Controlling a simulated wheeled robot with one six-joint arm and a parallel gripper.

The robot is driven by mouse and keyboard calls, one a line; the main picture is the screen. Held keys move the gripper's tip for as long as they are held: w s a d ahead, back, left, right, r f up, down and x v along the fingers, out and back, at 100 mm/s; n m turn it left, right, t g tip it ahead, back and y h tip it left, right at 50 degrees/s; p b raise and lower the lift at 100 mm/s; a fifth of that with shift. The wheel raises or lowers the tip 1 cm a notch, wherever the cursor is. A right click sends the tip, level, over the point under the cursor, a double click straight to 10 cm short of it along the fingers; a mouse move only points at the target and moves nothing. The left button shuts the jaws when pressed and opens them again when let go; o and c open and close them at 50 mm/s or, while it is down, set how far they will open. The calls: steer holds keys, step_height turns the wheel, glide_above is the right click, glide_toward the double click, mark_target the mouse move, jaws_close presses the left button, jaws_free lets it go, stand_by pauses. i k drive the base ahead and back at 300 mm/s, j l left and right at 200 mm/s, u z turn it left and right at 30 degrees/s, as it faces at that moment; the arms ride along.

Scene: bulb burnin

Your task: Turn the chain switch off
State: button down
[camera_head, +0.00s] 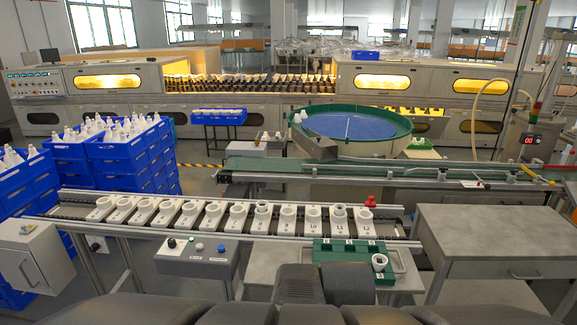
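A grey control box (197,257) hangs at the front of the chain conveyor, left of centre. The chain conveyor (70,212) carries a row of white numbered sockets (286,215). Dark grey parts of my own body fill the bottom edge. No gripper fingers show.
A green tray (330,252) with a white socket (379,262) stands right of the box. A red button (370,201) is at the conveyor's right end. Blue crates (120,165) stack behind.

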mark_target(172, 243)
steer(key=u, duration=1.1)
steer(key=i+u, duration=0.3)
steer(key=i, duration=0.15)
steer(key=i+l+u, duration=0.25)
steer(key=i, duration=0.2)
